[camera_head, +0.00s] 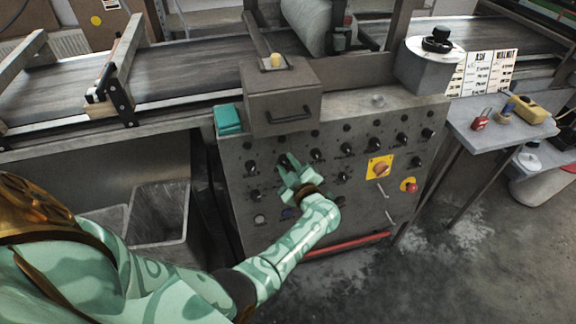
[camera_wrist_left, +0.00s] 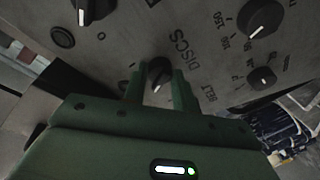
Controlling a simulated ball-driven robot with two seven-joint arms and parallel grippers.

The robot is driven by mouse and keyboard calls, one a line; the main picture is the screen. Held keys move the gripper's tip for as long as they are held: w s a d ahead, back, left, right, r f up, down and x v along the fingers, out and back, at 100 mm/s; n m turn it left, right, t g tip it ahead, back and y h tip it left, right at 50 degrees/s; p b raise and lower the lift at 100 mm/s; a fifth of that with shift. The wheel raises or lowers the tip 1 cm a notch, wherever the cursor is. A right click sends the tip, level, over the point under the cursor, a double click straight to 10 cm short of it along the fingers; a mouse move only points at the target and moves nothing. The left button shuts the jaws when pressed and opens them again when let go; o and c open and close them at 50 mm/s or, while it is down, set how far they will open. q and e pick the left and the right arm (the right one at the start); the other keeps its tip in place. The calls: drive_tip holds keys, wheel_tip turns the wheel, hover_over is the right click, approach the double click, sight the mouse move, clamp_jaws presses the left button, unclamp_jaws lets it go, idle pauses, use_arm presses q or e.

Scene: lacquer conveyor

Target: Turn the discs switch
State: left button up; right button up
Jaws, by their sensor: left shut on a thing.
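The discs switch (camera_wrist_left: 158,73) is a small black knob on the grey control panel (camera_head: 236,200). The word DISCS is printed beside it in the left wrist view. A pale pointer mark shows on its lower side there. My left gripper (camera_wrist_left: 158,88) is shut on this knob, with one green finger on each side. In the head view my left gripper (camera_head: 288,165) reaches to the upper left part of the panel, and its fingers mostly hide the switch. My right gripper is not in view.
Several other black knobs stand close around, including a larger numbered dial (camera_wrist_left: 260,18) and a small knob (camera_wrist_left: 262,78). A yellow-plated switch (camera_head: 379,167) and a red emergency button (camera_head: 409,185) are at the panel's right. A drawer box (camera_head: 280,97) juts out above.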

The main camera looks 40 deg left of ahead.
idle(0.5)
use_arm(q)
drive_tip(key=o, duration=1)
drive_tip(key=shift+c, duration=0.2)
